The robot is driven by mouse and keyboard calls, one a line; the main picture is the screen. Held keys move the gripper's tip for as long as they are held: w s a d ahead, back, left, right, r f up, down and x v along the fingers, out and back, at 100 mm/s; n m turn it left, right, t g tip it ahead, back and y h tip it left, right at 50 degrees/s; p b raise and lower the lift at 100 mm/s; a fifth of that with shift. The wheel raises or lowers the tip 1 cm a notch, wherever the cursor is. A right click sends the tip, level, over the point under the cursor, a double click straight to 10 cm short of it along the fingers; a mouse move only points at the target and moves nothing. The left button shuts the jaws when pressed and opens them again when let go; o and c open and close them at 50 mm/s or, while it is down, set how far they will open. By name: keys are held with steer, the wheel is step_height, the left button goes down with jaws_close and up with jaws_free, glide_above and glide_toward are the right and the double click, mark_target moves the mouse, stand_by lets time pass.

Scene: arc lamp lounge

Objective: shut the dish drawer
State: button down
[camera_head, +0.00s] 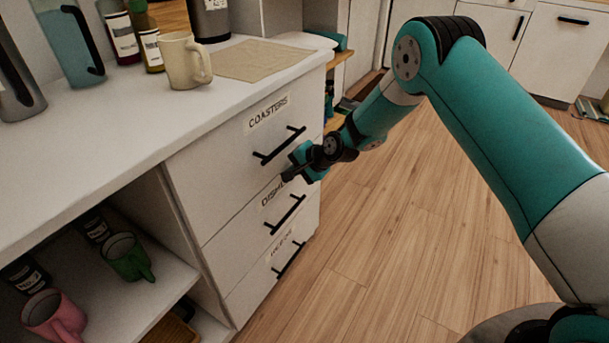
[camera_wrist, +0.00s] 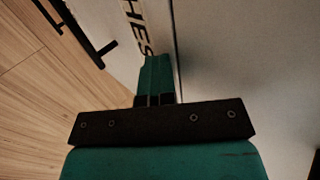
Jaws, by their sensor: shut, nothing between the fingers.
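The dish drawer (camera_head: 240,236) is the middle of three white drawers, with a "DISHES" label partly covered by my gripper and a black bar handle (camera_head: 285,215). Its front looks about level with the drawers above and below; I cannot tell whether a small gap remains. My gripper (camera_head: 288,177) is shut and empty, its tip at the top part of this front, by the label. In the wrist view the closed fingers (camera_wrist: 155,62) point at the front beside the letters "HES" (camera_wrist: 136,30), close to the seam with the neighbouring drawer. Contact is not clear.
The coasters drawer (camera_head: 225,150) is above, and another drawer (camera_head: 262,283) is below. On the counter (camera_head: 110,125) stand a cream mug (camera_head: 182,62), bottles and a cloth (camera_head: 255,60). Open shelves at left hold a green mug (camera_head: 125,258) and a pink mug (camera_head: 52,315). The wooden floor (camera_head: 370,240) at right is clear.

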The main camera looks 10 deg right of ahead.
steer(key=shift+w+a+r, duration=0.1)
steer(key=shift+w+r, duration=0.05)
steer(key=shift+w, duration=0.1)
steer(key=s+d+r+p, duration=0.4)
steer(key=s+d+r, duration=0.3)
steer(key=s+d, duration=0.15)
steer(key=s+a+r+n+g, duration=0.2)
steer(key=s+r+n, duration=0.2)
steer(key=s+r, duration=0.3)
steer(key=s+a+r+n+g, duration=0.1)
steer(key=s+a+r+n, duration=0.25)
steer(key=r, duration=0.45)
steer(key=s+d+r+n+g+h, duration=0.15)
steer(key=s+r+n, duration=0.25)
steer(key=s, duration=0.8)
steer(key=s+d+r+n+g+h, duration=0.15)
steer(key=s+r+n, duration=0.3)
steer(key=s, duration=0.65)
step_height(320, 180, up, 25)
steer(key=p, duration=2.5)
steer(key=shift+d+r, duration=0.1)
